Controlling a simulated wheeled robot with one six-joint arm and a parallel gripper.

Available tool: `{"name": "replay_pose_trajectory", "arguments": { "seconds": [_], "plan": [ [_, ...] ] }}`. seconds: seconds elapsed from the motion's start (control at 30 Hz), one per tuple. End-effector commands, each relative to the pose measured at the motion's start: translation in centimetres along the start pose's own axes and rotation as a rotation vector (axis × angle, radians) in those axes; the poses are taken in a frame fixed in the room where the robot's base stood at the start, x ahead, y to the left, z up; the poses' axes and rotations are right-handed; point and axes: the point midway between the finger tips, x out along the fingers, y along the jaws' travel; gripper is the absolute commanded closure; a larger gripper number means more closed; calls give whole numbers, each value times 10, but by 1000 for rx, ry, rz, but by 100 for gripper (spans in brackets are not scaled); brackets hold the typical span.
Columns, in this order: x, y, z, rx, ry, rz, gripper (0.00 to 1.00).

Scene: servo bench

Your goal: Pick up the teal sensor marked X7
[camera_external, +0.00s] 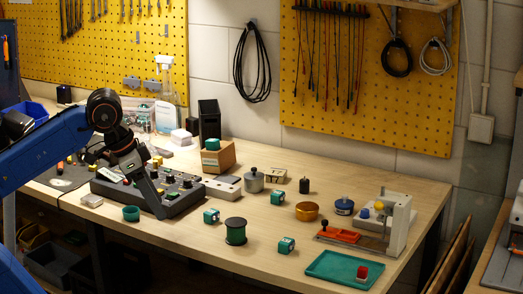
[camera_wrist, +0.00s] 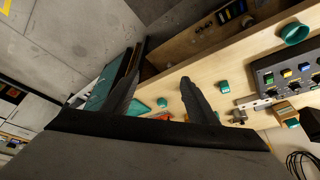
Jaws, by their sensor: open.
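Three small teal block-shaped sensors with pale faces stand on the wooden bench: a left one (camera_external: 211,216), a back one (camera_external: 277,197) and a front one (camera_external: 286,244). Their marks are too small to read, so I cannot tell which is X7. My gripper (camera_external: 157,207) is open and empty, pointing down in front of the control box, left of all three sensors. In the wrist view its two dark fingers (camera_wrist: 161,65) stand apart. Small teal blocks show there beyond the right finger (camera_wrist: 224,86) and between the fingers (camera_wrist: 162,102).
A black control box (camera_external: 185,197) lies behind my gripper, and a teal cup (camera_external: 131,213) stands left of it. A dark green spool (camera_external: 236,231), brass bowl (camera_external: 307,211), grey pot (camera_external: 254,181) and teal tray (camera_external: 325,269) stand to the right. Bare wood lies between them.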

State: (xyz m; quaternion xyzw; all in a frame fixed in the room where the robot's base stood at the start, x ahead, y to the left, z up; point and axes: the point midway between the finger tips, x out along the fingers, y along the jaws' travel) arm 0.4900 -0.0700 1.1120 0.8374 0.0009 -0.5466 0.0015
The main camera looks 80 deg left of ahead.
Motion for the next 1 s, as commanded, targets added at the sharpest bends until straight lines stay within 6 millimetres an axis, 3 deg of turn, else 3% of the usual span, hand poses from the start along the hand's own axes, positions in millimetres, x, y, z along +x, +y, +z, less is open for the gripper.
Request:
{"name": "replay_pose_trajectory", "arguments": {
  "seconds": [0.2,0.57,0.77,1.0],
  "plan": [
    [-47,0,-22,1,1,0,47],
    [-24,-6,-90,177,-50,60,47],
    [-3,-21,-148,325,-70,123,47],
    [29,-52,-214,506,-64,207,47]
  ]
}}
